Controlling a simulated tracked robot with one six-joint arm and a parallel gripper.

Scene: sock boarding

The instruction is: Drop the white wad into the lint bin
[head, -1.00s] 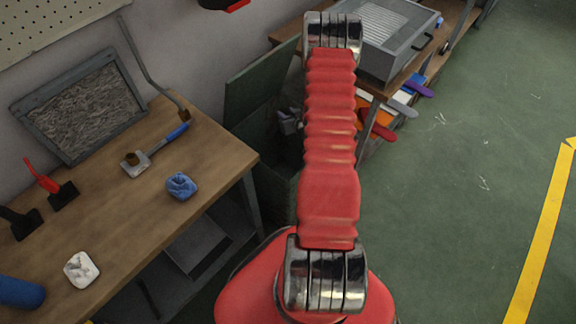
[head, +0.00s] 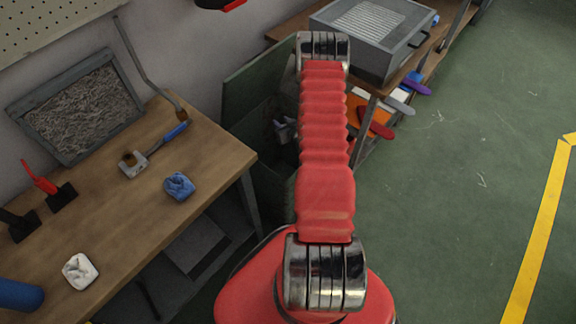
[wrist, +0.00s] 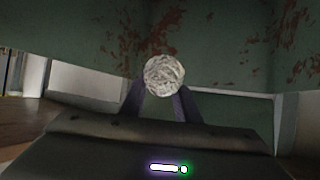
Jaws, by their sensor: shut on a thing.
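A pale, crumpled round wad (wrist: 164,76) is held between the two dark fingers of my gripper (wrist: 160,99) in the wrist view. The lint bin is the dark green box with a raised lid (head: 262,82) between the bench and the shelf in the head view. A grey-purple part of my gripper (head: 285,130) shows against its opening, partly behind my arm. The bin's rust-stained green walls (wrist: 215,45) stand behind the wad in the wrist view. The wad is hidden in the head view.
A wooden bench (head: 130,215) at left holds a white crumpled piece (head: 80,271), a blue wad (head: 179,186), a blue-handled tool (head: 160,145) and a blue roll (head: 18,294). A grey box (head: 370,40) stands on the shelf at right. The green floor (head: 450,220) is clear.

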